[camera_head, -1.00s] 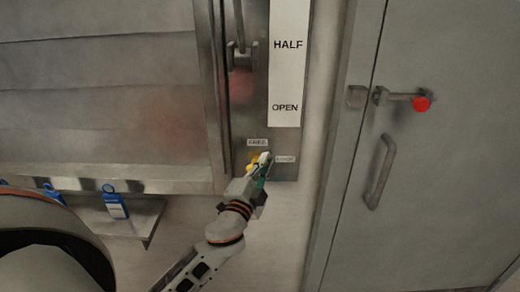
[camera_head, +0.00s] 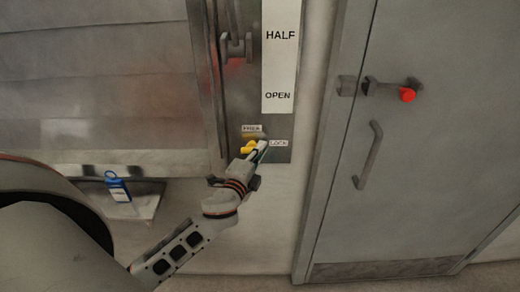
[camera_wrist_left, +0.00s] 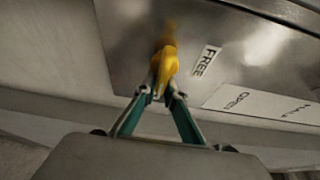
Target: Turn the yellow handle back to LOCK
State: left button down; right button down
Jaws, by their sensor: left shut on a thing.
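The yellow handle (camera_head: 248,147) sits low on the metal panel, between a FREE label (camera_head: 251,128) above it and a LOCK label (camera_head: 278,143) to its right. In the left wrist view the yellow handle (camera_wrist_left: 166,60) runs from its blurred mount down to my fingertips, beside the FREE label (camera_wrist_left: 206,61). My left gripper (camera_head: 261,148) is shut on the handle's end; its green-sided fingers (camera_wrist_left: 160,92) meet there in the wrist view. The handle's exact angle is hard to tell in the head view. My right gripper is not in view.
A HALF/OPEN scale plate (camera_head: 280,60) and a grey lever (camera_head: 235,47) are above the handle. A grey door with a bar handle (camera_head: 369,155) and a red knob (camera_head: 407,95) is at right. A blue tag (camera_head: 117,187) hangs from a ledge at lower left.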

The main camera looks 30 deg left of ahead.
pick_arm(q)
jog(key=shift+f, duration=0.1)
jog(key=c, duration=2.1)
grip_release()
jog(key=s+d, duration=0.2)
jog(key=s, duration=1)
jog(key=shift+w, duration=0.1)
